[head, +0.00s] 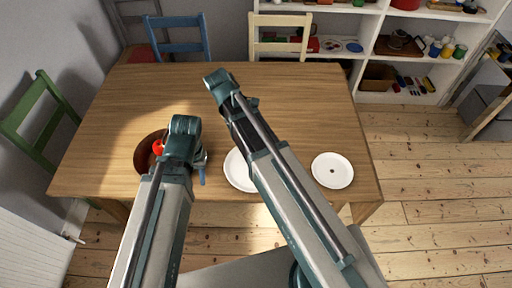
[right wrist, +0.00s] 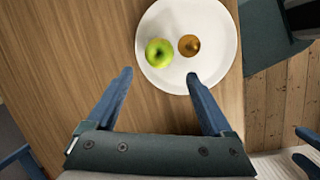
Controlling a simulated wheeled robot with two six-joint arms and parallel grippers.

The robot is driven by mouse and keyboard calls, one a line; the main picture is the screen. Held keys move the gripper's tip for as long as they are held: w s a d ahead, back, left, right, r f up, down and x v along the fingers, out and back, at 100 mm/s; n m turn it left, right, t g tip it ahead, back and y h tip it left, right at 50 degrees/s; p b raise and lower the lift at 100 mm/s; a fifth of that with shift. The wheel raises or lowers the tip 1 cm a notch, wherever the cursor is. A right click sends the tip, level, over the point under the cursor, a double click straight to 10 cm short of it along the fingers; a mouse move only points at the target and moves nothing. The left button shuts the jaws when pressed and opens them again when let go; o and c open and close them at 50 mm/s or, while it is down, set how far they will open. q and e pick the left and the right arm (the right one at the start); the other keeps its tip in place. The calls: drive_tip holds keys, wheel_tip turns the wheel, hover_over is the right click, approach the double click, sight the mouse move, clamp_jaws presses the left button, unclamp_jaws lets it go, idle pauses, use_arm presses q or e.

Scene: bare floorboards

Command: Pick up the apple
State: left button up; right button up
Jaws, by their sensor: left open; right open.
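A green apple (right wrist: 159,52) lies on a white plate (right wrist: 215,72) in the right wrist view, beside a round orange-brown item (right wrist: 189,45). My right gripper (right wrist: 160,76) is open and empty, its blue fingers pointing towards the plate; the apple lies beyond the fingertips, between their lines. In the head view my right arm covers part of the middle plate (head: 236,172), and neither the green apple nor the right fingers show. My left gripper (head: 203,178) is open near the table's front edge, left of that plate; most of it is hidden by its arm.
On the wooden table (head: 300,110), a brown bowl (head: 143,158) holding a red round item (head: 158,147) stands behind my left arm. The table's back right is clear. Chairs stand around it.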

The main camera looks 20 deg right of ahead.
drive_tip(key=shift+b+x, duration=4.05)
drive_tip(key=shift+x, duration=0.25)
drive_tip(key=shift+f, duration=0.1)
drive_tip(key=b+x, duration=0.4)
drive_tip(key=shift+w+a+f, duration=0.1)
drive_tip(key=shift+a+f, duration=0.15)
drive_tip(key=shift+d+f+b, duration=0.2)
drive_tip(key=shift+f+b, duration=0.2)
drive_tip(key=shift+b, duration=0.2)
drive_tip(key=shift+r, duration=0.1)
drive_tip(key=c, duration=1.1)
